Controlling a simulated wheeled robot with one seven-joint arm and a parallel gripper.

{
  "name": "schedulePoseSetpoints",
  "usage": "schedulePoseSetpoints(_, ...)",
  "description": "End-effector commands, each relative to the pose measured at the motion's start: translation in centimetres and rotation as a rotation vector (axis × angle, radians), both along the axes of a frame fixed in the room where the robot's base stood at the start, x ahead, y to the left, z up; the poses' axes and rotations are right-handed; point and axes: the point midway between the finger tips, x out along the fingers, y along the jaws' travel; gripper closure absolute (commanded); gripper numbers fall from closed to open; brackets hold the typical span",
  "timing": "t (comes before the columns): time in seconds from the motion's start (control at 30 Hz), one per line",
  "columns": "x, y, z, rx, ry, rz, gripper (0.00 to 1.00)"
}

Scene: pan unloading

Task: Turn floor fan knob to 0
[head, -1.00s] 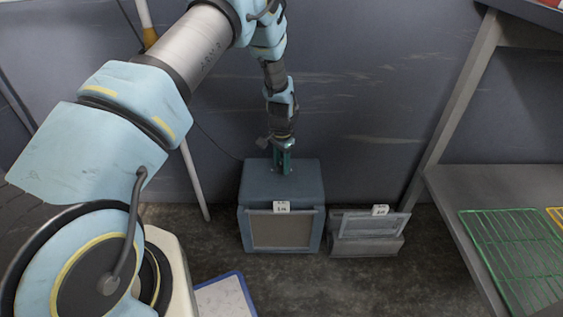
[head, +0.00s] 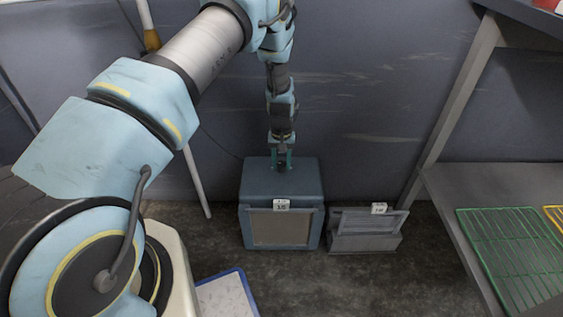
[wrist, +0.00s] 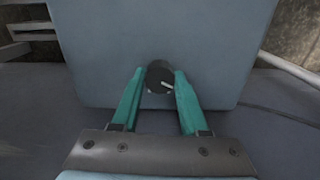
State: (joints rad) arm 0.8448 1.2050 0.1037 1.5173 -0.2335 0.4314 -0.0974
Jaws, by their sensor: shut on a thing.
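The floor fan is a blue-grey box (head: 258,178) with a light grille front, standing on the floor against the wall in the head view. Its top fills the upper middle of the wrist view (wrist: 110,45). A round dark knob (wrist: 157,74) with a white pointer mark sits on that top; the mark points to the right and slightly down in the wrist view. My gripper (wrist: 160,79) has a green finger on each side of the knob and is shut on it. In the head view my gripper (head: 282,165) points down at the box's top, and the knob is hidden.
A smaller grey box (head: 365,243) with a tag stands just right of the fan. A metal shelf (head: 440,185) with a green wire rack (head: 505,245) is at the right. A pole (head: 195,175) leans on the wall at the left. A blue-edged board (head: 225,297) lies in front.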

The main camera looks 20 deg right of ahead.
Motion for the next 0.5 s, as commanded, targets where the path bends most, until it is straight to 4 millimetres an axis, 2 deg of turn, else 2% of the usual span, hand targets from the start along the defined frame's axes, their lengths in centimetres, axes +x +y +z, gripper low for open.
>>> schedulePoseSetpoints(0.5,0.01,-0.04,0.04,0.000,-0.001,0.079,1.00)
